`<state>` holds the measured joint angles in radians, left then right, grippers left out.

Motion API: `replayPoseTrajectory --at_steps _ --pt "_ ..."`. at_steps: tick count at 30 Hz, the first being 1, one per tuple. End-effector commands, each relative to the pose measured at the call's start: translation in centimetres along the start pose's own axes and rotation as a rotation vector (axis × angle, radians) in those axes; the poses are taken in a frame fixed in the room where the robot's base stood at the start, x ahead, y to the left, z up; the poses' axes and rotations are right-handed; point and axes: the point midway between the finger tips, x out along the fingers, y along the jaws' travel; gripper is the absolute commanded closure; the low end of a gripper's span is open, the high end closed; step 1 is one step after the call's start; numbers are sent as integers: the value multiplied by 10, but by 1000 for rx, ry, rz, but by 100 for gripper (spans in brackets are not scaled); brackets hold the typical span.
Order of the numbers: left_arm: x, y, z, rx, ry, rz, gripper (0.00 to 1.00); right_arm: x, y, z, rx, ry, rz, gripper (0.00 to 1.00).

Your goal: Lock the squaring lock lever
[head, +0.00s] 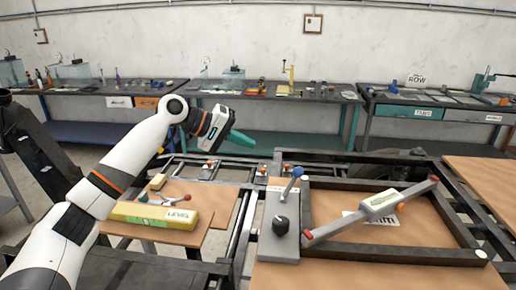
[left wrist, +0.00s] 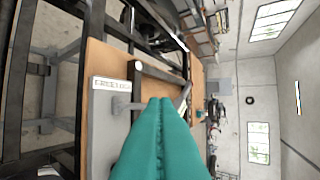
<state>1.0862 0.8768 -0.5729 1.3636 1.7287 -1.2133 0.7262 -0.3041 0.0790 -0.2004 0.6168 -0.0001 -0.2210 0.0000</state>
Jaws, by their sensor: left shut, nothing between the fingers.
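A grey block (head: 278,228) on the dark metal frame carries a short lever with a blue ball (head: 298,172) and a black knob (head: 281,224). A long grey bar with red ends (head: 330,230) lies slantwise over the frame to the right. I cannot tell from the pictures which of these is the squaring lock lever. My left gripper (head: 246,141) is above and behind the block, apart from it, with its teal fingers together and empty. The fingers also show in the left wrist view (left wrist: 162,140), beside a labelled plate (left wrist: 111,84) and a dark bar (left wrist: 160,74). My right gripper is out of view.
Benches with tools (head: 300,90) line the back wall. The space around my left gripper looks open.

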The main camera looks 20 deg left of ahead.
Motion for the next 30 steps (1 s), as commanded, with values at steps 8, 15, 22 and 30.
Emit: replayPoseTrajectory --at_steps 8,15,22,30 --pt "57 -5 -1 -1 5 1 100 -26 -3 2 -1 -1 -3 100" --pt "96 -3 -13 0 4 2 100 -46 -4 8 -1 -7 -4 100" --pt "111 -1 -27 0 2 2 100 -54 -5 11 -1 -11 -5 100" --pt "114 0 -29 0 0 0 100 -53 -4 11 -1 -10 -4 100"
